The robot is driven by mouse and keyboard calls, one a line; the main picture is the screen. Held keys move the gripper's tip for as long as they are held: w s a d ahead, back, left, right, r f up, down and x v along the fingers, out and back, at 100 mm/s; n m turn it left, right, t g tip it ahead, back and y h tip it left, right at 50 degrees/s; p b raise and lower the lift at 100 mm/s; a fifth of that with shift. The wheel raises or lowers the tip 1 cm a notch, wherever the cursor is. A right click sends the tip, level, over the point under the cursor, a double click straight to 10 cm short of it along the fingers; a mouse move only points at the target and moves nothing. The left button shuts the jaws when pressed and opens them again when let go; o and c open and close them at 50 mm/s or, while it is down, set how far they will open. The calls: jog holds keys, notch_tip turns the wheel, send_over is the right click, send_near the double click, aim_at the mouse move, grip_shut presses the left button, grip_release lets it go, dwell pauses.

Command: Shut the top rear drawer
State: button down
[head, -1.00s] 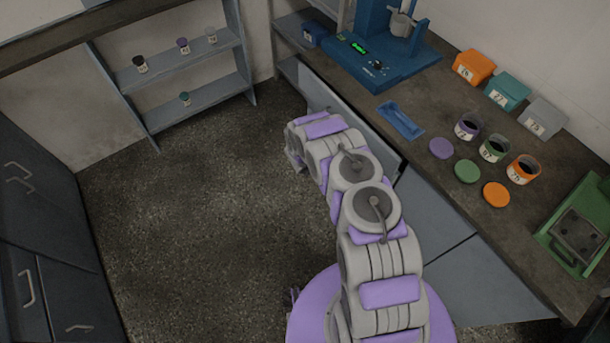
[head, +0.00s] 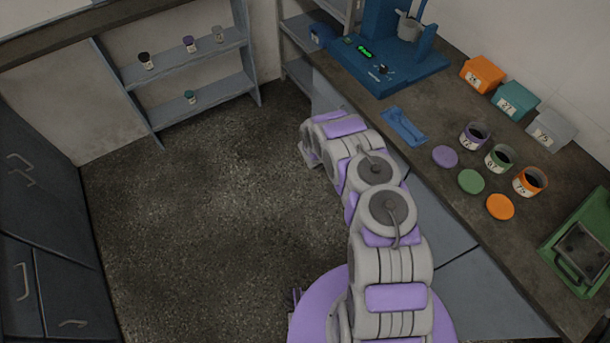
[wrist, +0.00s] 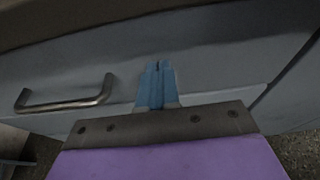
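The grey-blue drawer front (wrist: 215,75) fills much of the wrist view, just below the brown counter edge. Its metal bar handle (wrist: 65,105) is at the left. My gripper (wrist: 157,68) has its blue fingers together, with nothing seen between them. The fingertips point at the drawer front, right of the handle, and look to be at or very near its face; contact cannot be told for sure. In the head view the drawer front (head: 328,96) lies along the counter's front, partly behind my arm, and looks flush or nearly so. My fingertips are hidden there.
The counter (head: 440,115) carries a blue shaker machine (head: 385,65), a blue tray (head: 402,126), small boxes, open jars, their lids and a green device (head: 583,240). Wall shelves (head: 190,95) hold small jars. Dark cabinets (head: 40,220) stand left. The floor between is clear.

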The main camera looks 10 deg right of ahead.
jog(key=a+f+p+v, duration=0.1)
jog(key=p+v, duration=0.2)
jog(key=v, duration=1.1)
jog(key=s+d+r+m+g+h, duration=0.1)
jog(key=s+d+r+m+g, duration=0.25)
jog(key=r, duration=0.55)
jog(key=d+r+m+g+h, duration=0.15)
jog(key=d+r+m, duration=0.25)
jog(key=d+r, duration=0.4)
jog(key=s+r+m+g+y, duration=0.35)
jog(key=s+r+m, duration=0.25)
jog(key=s+r, duration=0.5)
jog(key=s+a+r+m+g+y, duration=0.1)
jog(key=s+a+r+m+y, duration=0.2)
jog(key=s, duration=0.4)
jog(key=s+r+m+g+y, duration=0.1)
jog(key=s+r+m+y, duration=0.15)
jog(key=s+r, duration=0.35)
jog(key=s+a+r+m+t+y, duration=0.1)
jog(key=s+a+m+y, duration=0.1)
jog(key=s+a, duration=0.5)
jog(key=s+a+r+m+t+y, duration=0.1)
jog(key=s+a+m+y, duration=0.1)
jog(key=s+a+y, duration=0.2)
jog(key=s+a, duration=0.3)
jog(key=shift+s+a+r+y, duration=0.3)
jog(key=shift+s+a+y, duration=0.05)
jog(key=shift+a, duration=0.05)
